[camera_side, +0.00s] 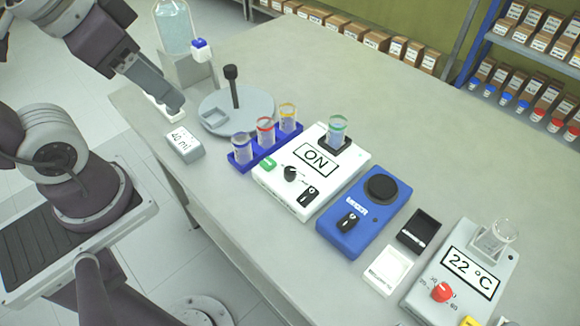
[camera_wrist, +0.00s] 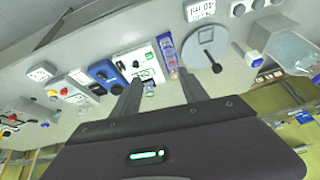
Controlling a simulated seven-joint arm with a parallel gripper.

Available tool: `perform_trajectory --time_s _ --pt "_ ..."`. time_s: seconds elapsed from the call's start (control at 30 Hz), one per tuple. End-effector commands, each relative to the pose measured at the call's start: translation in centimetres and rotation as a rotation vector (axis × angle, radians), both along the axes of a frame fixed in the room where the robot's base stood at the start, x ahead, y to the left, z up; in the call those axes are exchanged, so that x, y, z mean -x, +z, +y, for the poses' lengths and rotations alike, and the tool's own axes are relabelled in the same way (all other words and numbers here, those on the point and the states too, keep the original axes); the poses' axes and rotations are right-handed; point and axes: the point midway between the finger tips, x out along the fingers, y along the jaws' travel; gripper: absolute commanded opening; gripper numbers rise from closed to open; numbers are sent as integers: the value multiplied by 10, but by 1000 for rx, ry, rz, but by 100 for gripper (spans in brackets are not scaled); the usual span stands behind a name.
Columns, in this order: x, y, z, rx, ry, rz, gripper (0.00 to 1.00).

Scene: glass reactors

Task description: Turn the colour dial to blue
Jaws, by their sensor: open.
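The white box (camera_side: 330,150) marked "ON" stands on the table in the middle of the side view. Which colour the dial points at is too small to tell. The box also shows in the wrist view (camera_wrist: 140,62). My gripper (camera_side: 170,102) is open and empty, above the table to the left of the box. In the wrist view its fingers (camera_wrist: 160,76) are spread apart, away from the dial.
A blue rack (camera_side: 263,152) with ringed tubes stands close left of the box. A green-ringed tube (camera_side: 338,130) stands at its back. A grey disc (camera_side: 237,112) with a black post is behind. A blue mixer (camera_side: 365,215) and a heater (camera_side: 460,275) stand right.

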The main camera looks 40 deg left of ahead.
Motion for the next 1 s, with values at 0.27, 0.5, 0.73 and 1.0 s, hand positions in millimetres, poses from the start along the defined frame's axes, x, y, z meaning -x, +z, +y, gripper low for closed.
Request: perform_trajectory --time_s 0.27,0.5,0.73,1.0 --pt "-105 -55 -35 -382 -926 322 45" --pt "-153 -139 -88 -398 -1648 392 45" --pt "-157 -172 -100 -379 -1789 383 45" --pt "-155 -219 -99 -381 -1784 383 45"
